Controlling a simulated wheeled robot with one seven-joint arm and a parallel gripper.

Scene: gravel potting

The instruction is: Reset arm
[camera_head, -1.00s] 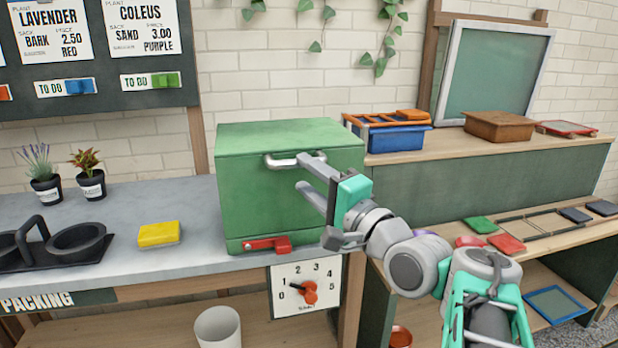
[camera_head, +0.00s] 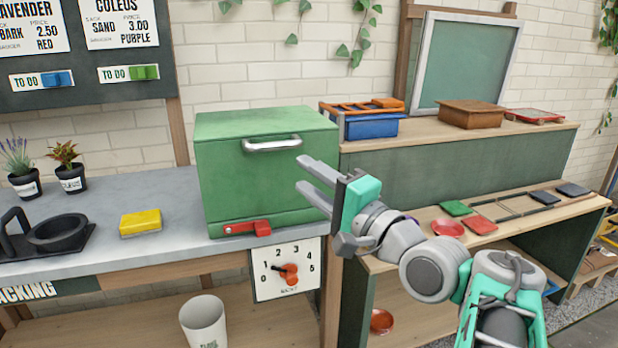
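My gripper (camera_head: 312,181) is open and empty. Its two grey fingers point left, in front of the right part of the green box's front. The green box (camera_head: 225,175) stands on the grey bench with its front closed. Its silver handle (camera_head: 272,144) is up and to the left of my fingers, apart from them in the picture. A red latch (camera_head: 248,228) sits at the box's lower front edge. My arm reaches in from the lower right and is bent. It hides part of the wooden shelf's front.
A dial panel (camera_head: 287,269) with an orange knob hangs below the box. A yellow block (camera_head: 141,222), two potted plants (camera_head: 68,168) and a black holder (camera_head: 58,232) stand on the left bench. A blue bin (camera_head: 371,127) and brown box (camera_head: 471,114) stand on the right ledge. A white bin (camera_head: 204,322) stands below.

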